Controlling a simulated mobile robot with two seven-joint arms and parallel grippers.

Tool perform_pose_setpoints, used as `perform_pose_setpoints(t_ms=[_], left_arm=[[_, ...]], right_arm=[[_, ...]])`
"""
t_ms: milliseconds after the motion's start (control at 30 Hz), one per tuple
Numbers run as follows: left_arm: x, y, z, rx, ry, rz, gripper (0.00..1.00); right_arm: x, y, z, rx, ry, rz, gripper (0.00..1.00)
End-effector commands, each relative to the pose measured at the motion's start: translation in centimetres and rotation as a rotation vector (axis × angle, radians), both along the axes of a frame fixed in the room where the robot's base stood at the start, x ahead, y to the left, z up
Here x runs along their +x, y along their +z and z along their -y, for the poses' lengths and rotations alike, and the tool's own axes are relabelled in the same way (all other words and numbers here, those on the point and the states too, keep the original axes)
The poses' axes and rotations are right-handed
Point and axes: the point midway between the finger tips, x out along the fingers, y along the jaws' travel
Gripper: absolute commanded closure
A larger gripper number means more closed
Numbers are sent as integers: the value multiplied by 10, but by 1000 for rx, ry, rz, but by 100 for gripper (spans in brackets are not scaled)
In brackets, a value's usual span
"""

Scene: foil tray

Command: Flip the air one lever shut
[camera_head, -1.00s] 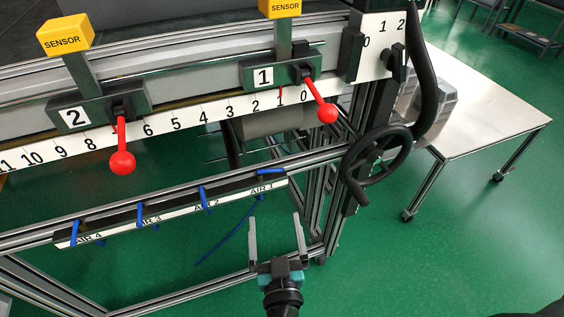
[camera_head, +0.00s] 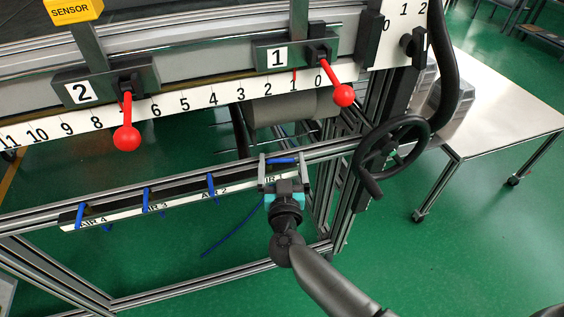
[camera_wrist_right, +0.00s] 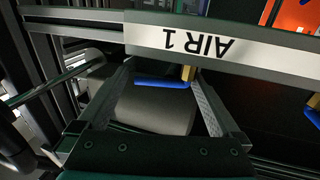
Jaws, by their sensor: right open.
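The blue air one lever (camera_head: 283,160) lies along the rail at the right end of the valve strip, above the partly hidden AIR 1 label. In the right wrist view, the blue lever (camera_wrist_right: 160,84) lies sideways beside a brass valve stem (camera_wrist_right: 187,73), under the upside-down AIR 1 label (camera_wrist_right: 185,42). My right gripper (camera_head: 284,163) is open, with one finger on either side of the lever. The wrist view shows the lever between the spread fingers, with gaps visible; contact cannot be told. My left gripper is not in view.
Other blue levers, such as the AIR 2 lever (camera_head: 212,187), stand across the strip to the left. A black handwheel (camera_head: 392,157) is close on the right. Red-knobbed handles (camera_head: 343,96) hang above. A table (camera_head: 500,110) stands at the right.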

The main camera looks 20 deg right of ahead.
Motion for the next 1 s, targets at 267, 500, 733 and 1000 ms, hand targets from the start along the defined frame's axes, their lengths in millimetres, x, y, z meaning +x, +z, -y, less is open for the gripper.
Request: perform_pose_setpoints(t_ms=[267,500,733,1000], left_arm=[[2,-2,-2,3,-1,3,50],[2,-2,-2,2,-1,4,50],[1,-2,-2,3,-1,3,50],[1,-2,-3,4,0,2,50]], right_arm=[[8,0,2,-1,0,0,0],[8,0,2,-1,0,0,10],[7,0,2,-1,-1,0,36],[7,0,3,-1,-3,0,66]])
